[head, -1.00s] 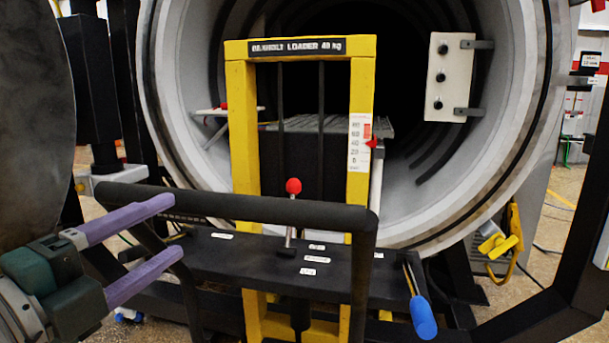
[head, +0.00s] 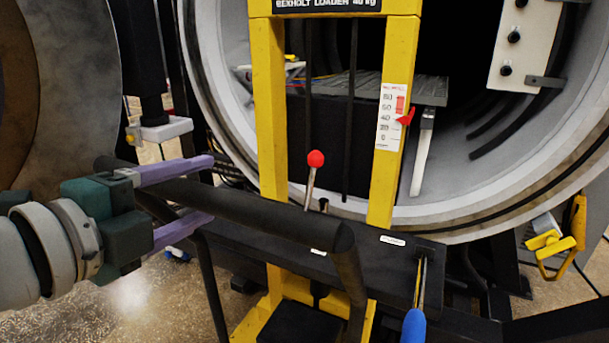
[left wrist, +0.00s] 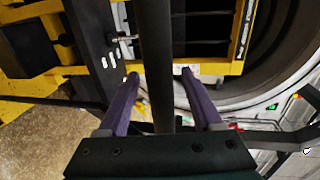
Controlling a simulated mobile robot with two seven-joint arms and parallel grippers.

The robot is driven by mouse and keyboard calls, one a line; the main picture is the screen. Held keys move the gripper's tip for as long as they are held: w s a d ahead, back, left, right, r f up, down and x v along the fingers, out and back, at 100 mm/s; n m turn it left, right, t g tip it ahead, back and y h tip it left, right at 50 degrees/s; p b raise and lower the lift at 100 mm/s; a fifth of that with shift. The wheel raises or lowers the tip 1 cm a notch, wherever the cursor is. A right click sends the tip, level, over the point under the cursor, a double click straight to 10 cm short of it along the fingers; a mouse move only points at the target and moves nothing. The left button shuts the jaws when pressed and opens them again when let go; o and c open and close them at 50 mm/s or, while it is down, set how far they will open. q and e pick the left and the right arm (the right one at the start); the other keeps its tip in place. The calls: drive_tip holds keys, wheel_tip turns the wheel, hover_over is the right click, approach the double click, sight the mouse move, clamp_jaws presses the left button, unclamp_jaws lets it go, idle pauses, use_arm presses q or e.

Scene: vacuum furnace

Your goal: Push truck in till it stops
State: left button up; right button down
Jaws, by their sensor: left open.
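The truck is a yellow-framed loader (head: 272,115) with a black push handle (head: 255,212) and a red-knobbed lever (head: 316,160). It stands upright in front of the round furnace mouth (head: 235,120). My left gripper (head: 212,188) is open at the left part of the handle bar. In the left wrist view the black bar (left wrist: 154,60) runs between the two purple fingers (left wrist: 160,75), with a gap on both sides. A grey ribbed platform (head: 370,85) shows behind the frame at the furnace mouth. My right gripper is not in view.
The big round furnace door (head: 65,90) stands open at the left. A white panel with black knobs (head: 525,45) is at the upper right. A yellow clamp (head: 560,240) and a blue-handled tool (head: 414,325) are at the right. Bare floor (head: 130,300) shows at lower left.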

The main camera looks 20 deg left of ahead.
use_arm(q)
drive_tip(key=shift+x, duration=1.6)
drive_tip(key=shift+c, duration=0.4)
clamp_jaws()
